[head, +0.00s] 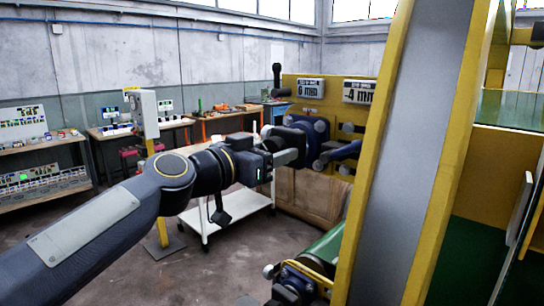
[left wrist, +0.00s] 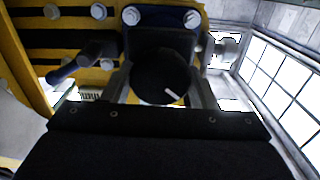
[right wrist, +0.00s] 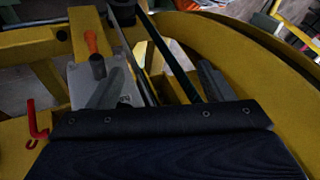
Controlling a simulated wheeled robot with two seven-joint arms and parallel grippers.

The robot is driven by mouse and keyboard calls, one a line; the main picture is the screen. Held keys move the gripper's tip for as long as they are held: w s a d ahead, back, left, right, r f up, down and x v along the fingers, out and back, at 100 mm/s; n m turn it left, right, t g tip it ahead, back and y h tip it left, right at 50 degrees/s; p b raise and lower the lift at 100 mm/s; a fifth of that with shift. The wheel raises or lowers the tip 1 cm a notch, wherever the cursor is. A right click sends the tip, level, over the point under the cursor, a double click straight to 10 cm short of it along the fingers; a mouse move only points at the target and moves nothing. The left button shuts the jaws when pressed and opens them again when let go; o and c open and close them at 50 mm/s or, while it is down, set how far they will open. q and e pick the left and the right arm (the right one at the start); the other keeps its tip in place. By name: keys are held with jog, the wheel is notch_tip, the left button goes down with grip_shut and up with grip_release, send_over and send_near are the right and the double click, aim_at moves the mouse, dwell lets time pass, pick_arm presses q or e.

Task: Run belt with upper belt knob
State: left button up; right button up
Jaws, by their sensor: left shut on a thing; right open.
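The belt knob (left wrist: 160,75) is a round black dial with a white pointer line, in the middle of the left wrist view. My left gripper (left wrist: 162,88) is shut on it, one finger on each side. In the head view my left gripper (head: 294,150) reaches the dark fittings on the yellow machine panel (head: 310,98), and its fingers largely hide the knob. My right gripper (right wrist: 160,85) shows only in the right wrist view. It is open, with nothing between its fingers.
A yellow-edged grey belt frame (head: 415,130) rises steeply right of my left gripper. A white cart (head: 230,212) stands behind my left arm.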

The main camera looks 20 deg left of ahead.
pick_arm(q)
jog(key=n, duration=0.3)
jog(key=shift+n, duration=0.4)
jog(key=n, duration=0.4)
jog(key=shift+n, duration=0.3)
jog(key=n, duration=0.4)
jog(key=shift+a, duration=0.1)
jog(key=n+p, duration=0.1)
jog(key=n, duration=0.4)
jog(key=n+p, duration=0.1)
jog(key=n, duration=0.3)
jog(key=shift+n, duration=0.3)
jog(key=n+p, duration=0.1)
jog(key=n, duration=0.3)
jog(key=shift+f, duration=0.1)
jog(key=n+p, duration=0.2)
jog(key=n, duration=0.3)
jog(key=shift+f+n+p, duration=0.1)
jog(key=shift+n+p, duration=0.6)
jog(key=shift+n, duration=1.6)
